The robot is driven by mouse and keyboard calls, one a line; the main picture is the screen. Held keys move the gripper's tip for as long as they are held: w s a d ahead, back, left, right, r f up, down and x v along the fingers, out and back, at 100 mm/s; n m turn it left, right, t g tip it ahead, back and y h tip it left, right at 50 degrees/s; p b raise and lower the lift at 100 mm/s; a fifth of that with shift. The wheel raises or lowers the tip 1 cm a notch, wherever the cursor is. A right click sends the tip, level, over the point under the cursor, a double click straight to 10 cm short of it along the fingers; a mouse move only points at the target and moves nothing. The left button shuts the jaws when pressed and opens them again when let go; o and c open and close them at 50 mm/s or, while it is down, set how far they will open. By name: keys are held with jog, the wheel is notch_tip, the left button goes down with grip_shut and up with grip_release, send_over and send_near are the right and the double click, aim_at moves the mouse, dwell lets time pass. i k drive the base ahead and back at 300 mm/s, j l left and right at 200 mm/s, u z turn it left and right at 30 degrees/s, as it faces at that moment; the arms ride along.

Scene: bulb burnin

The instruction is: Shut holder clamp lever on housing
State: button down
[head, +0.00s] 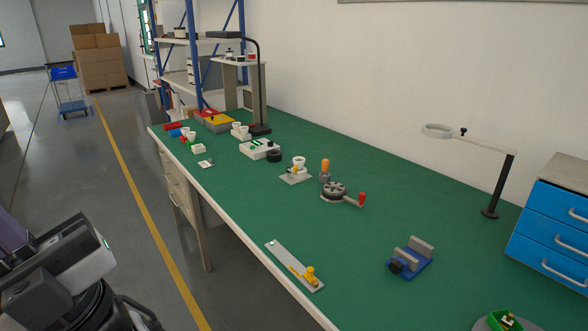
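Which item is the housing with the holder clamp lever is not certain from this distance. A pale plate (295,179) near the middle of the green bench carries a white cup-like holder (299,162) with a small yellow part (294,170) beside it. A long grey plate (285,260) at the front edge carries a yellow clamp-like part (309,275). A round dark device (334,190) has an arm ending in a red knob (362,199). Whether any lever is open or shut is too small to tell. Parts of my arm show at the lower left; no gripper fingers can be made out.
A blue vise-like block (411,258) stands right of centre on the green bench (350,240). An orange-topped tool (325,170) stands behind the round device. A lamp on a post (498,185) and blue drawers (548,235) are at right. Floor left of the bench is free.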

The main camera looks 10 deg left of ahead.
aim_at(288, 170)
jog(key=i+j+z, duration=0.1)
jog(key=j, duration=0.3)
jog(key=i+j+z, duration=0.15)
jog(key=j, duration=0.2)
jog(key=i+j+z, duration=0.1)
jog(key=j, duration=0.3)
jog(key=j+z, duration=0.1)
jog(key=j, duration=0.3)
jog(key=i+j+z, duration=0.15)
jog(key=i+j, duration=0.35)
jog(key=i, duration=0.6)
